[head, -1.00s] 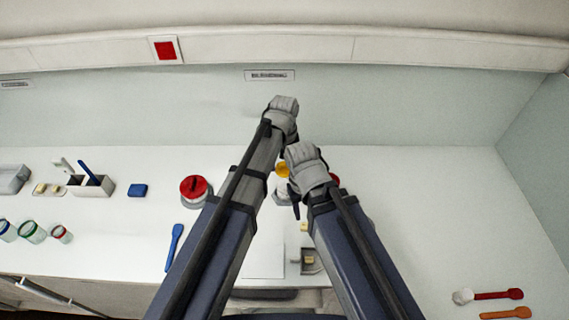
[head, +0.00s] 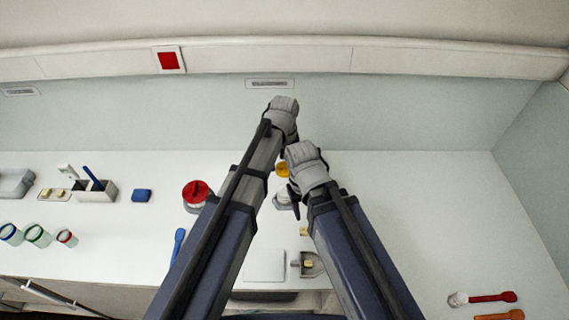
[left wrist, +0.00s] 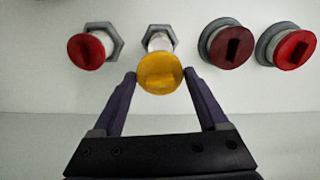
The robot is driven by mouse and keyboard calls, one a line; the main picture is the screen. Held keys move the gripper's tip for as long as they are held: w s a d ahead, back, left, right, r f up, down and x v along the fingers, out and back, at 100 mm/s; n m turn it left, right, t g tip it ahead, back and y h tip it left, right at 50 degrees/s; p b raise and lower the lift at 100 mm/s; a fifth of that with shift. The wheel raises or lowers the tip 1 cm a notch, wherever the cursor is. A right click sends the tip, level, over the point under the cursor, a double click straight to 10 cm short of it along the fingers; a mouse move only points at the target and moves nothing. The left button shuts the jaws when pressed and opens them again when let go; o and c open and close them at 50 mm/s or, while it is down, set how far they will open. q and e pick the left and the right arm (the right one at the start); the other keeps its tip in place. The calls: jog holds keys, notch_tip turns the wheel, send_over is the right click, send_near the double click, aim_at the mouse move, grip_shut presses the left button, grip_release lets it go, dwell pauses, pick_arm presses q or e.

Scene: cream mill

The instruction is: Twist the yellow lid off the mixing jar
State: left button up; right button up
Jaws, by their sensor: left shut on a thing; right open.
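The yellow lid (left wrist: 160,73) sits between the two fingertips of my left gripper (left wrist: 160,77), which is shut on its rim. Behind the lid shows the mixing jar (left wrist: 158,41), with a pale body and a grey six-sided base. I cannot tell whether the lid is still seated or loosened. In the head view the yellow lid (head: 283,169) shows partly between my arms, and much of the jar is hidden. My right gripper (head: 294,194) is open beside the jar, lower than the left one; its fingers are mostly hidden by its wrist.
A red spoon (head: 493,297) lies at front right. The counter's right half (head: 430,215) is mostly clear.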

aim_at(285, 164)
pick_arm(q)
jog(key=shift+r, duration=0.15)
jog(key=shift+r+p, duration=1.55)
jog(key=shift+f, duration=0.15)
